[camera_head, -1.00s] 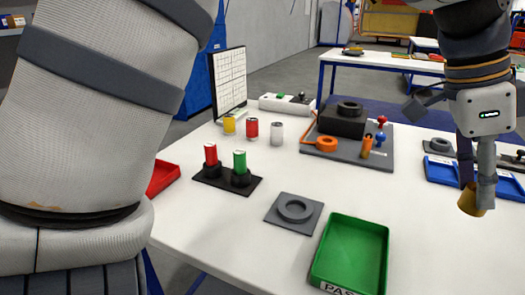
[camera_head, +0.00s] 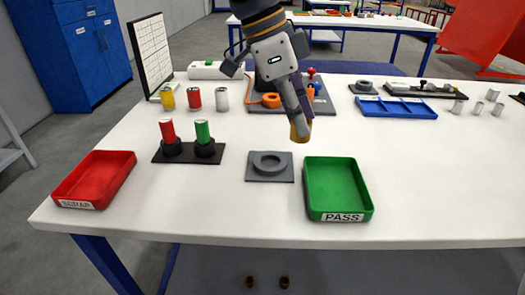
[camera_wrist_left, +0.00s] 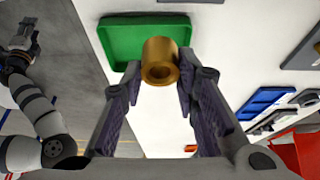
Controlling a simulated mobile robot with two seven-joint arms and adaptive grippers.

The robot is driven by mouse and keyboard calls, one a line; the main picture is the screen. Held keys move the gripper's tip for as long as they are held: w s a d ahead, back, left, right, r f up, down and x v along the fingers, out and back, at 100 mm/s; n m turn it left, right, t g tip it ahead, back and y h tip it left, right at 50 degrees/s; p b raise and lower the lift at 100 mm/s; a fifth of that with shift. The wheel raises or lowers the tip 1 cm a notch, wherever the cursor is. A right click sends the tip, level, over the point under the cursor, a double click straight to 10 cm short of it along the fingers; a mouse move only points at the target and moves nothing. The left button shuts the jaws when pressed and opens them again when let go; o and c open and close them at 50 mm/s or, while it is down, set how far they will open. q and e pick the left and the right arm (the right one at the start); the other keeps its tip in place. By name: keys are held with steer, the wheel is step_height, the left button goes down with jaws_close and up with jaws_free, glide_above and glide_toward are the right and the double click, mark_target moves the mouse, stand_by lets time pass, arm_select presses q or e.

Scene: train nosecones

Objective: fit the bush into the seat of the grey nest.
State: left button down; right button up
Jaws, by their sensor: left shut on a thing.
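The grey nest (camera_head: 270,173) is a square plate with a raised ring around its seat, flat on the white table left of the green tray. My left gripper (camera_head: 299,118) is shut on the brass-coloured bush (camera_head: 300,133), which points down from the fingertips. In the head view the bush appears above and right of the nest, apart from it. In the left wrist view the bush (camera_wrist_left: 160,62) sits between the two fingertips with its open bore showing. My right gripper (camera_wrist_left: 20,45) shows small at the left edge of that view, away from the table; its jaws are unclear.
The green PASS tray (camera_head: 308,205) stands right of the nest, the red SCRAP tray (camera_head: 72,190) at the left. A black stand (camera_head: 160,157) with red and green cylinders is left of the nest. A blue tray (camera_head: 397,108) lies further back.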

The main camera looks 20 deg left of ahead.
arm_select(q)
steer(key=w+a+f, duration=0.1)
steer(key=a+f, duration=0.1)
steer(key=w+a+f, duration=0.1)
steer(key=a+f, duration=0.1)
steer(key=w+a+f, duration=0.1)
steer(key=a+f, duration=0.1)
steer(key=shift+f, duration=0.25)
steer(key=shift+a+f, duration=0.1)
steer(key=shift+f, duration=1.55)
steer(key=shift+f, duration=0.1)
steer(key=c, duration=1.2)
jaws_free()
steer(key=shift+f, duration=0.1)
steer(key=shift+c, duration=0.2)
steer(key=shift+r, duration=0.3)
steer(key=v, duration=1.1)
steer(key=shift+a+r, duration=0.2)
steer(key=shift+r, duration=0.15)
